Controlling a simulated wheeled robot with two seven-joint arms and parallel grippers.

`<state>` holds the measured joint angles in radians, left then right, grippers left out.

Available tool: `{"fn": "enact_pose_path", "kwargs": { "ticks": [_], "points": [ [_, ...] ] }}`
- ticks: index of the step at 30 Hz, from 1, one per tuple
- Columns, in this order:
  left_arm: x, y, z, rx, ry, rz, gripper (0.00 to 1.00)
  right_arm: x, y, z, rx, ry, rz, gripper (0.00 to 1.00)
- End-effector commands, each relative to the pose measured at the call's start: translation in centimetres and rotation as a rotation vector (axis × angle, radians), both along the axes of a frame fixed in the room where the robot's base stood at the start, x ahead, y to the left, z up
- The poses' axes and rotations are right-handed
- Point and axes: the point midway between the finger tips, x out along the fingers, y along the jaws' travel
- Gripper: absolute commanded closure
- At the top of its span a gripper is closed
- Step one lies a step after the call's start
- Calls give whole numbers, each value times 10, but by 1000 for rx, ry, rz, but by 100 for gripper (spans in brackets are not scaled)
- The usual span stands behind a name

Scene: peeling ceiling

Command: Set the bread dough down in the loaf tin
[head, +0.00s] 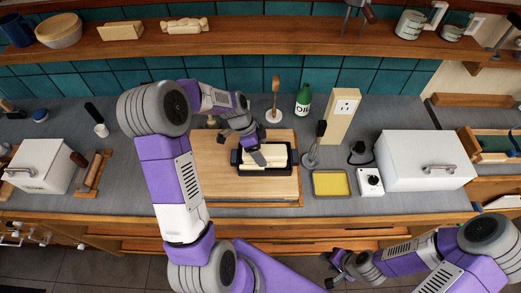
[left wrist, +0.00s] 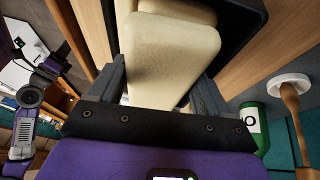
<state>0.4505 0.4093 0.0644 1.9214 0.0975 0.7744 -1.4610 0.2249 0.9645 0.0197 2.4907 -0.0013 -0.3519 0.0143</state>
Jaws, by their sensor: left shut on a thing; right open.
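The cream bread dough (head: 276,158) is over the dark loaf tin (head: 265,173), within its rim as seen from the head. Whether it rests on the tin's floor I cannot tell. My left gripper (head: 257,155) reaches down over the tin and is shut on the dough. In the left wrist view the pale dough (left wrist: 170,50) lies between the two fingers, with the dark tin (left wrist: 243,18) behind it. My right gripper (head: 336,264) is open and empty, low in front of the counter, well away from the tin.
The tin stands on a wooden board (head: 222,180). A green bottle (head: 303,99), a wooden post with a socket (head: 342,112), a yellow tray (head: 331,183) and a white box (head: 425,160) stand to the right. A white bin (head: 42,165) is at the left.

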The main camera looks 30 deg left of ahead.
Motion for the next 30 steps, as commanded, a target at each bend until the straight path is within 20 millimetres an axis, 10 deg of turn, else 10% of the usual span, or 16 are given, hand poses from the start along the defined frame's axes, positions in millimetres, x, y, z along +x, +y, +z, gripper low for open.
{"fn": "enact_pose_path", "kwargs": {
  "ticks": [29,30],
  "points": [
    [0,0,-6,0,-2,0,100,0,0,-8,0,0,0,57],
    [1,0,-6,0,-2,0,19,0,0,-8,0,0,0,57]
  ]
}}
